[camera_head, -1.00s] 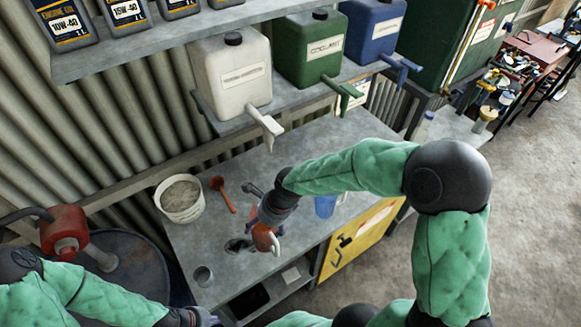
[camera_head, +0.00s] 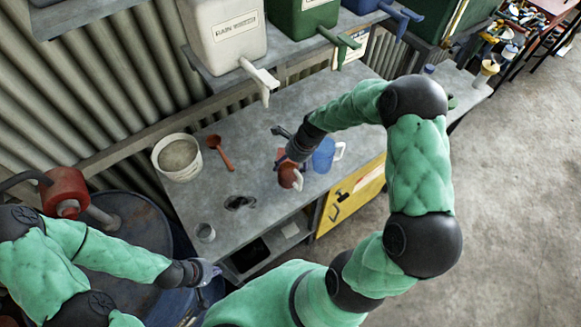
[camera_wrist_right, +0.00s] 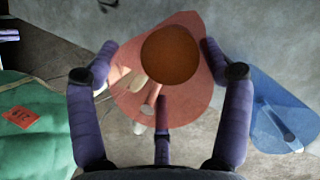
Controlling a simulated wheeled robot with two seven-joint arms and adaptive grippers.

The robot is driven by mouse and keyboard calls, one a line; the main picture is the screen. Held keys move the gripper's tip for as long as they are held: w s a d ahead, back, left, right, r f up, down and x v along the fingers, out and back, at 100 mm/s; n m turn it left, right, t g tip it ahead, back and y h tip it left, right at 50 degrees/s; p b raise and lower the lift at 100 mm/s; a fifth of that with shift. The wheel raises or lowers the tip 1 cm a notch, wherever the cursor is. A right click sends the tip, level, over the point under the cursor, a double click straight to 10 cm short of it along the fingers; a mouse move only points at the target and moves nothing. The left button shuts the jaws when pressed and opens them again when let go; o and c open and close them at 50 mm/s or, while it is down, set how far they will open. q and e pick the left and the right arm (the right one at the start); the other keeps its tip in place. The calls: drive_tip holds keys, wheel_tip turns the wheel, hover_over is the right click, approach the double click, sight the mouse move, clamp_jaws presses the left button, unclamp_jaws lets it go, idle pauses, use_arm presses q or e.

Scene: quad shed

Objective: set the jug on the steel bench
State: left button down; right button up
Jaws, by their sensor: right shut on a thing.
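The red jug (camera_head: 289,176) with a pale handle or spout is in my right gripper (camera_head: 286,161), over the front part of the steel bench (camera_head: 262,165). Whether its base touches the bench I cannot tell. In the right wrist view the red jug (camera_wrist_right: 135,102) sits between the fingers of my right gripper (camera_wrist_right: 159,52), with a round brown patch at its middle. A blue jug (camera_head: 324,155) with a white handle stands on the bench close to its right; it also shows in the wrist view (camera_wrist_right: 272,108). My left gripper (camera_head: 208,272) is low, in front of the bench; its fingers are unclear.
A white bucket (camera_head: 177,158), a red scoop (camera_head: 220,153) and a small grey cup (camera_head: 205,233) are on the bench, with a dark hole (camera_head: 240,202) near the front. White (camera_head: 222,35) and green (camera_head: 303,15) tap containers overhang behind. Bare bench lies between hole and bucket.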

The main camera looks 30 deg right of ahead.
drive_tip(key=shift+w+d+f, duration=0.1)
drive_tip(key=shift+d+f, duration=0.1)
drive_tip(key=shift+f, duration=0.5)
drive_tip(key=shift+w+d+f, duration=0.1)
drive_tip(key=shift+d+f, duration=0.05)
drive_tip(key=shift+f, duration=0.55)
drive_tip(key=shift+d+f, duration=0.2)
drive_tip(key=shift+f, duration=0.65)
drive_tip(key=o, duration=1.6)
drive_tip(key=shift+o, duration=0.2)
drive_tip(key=v, duration=1.2)
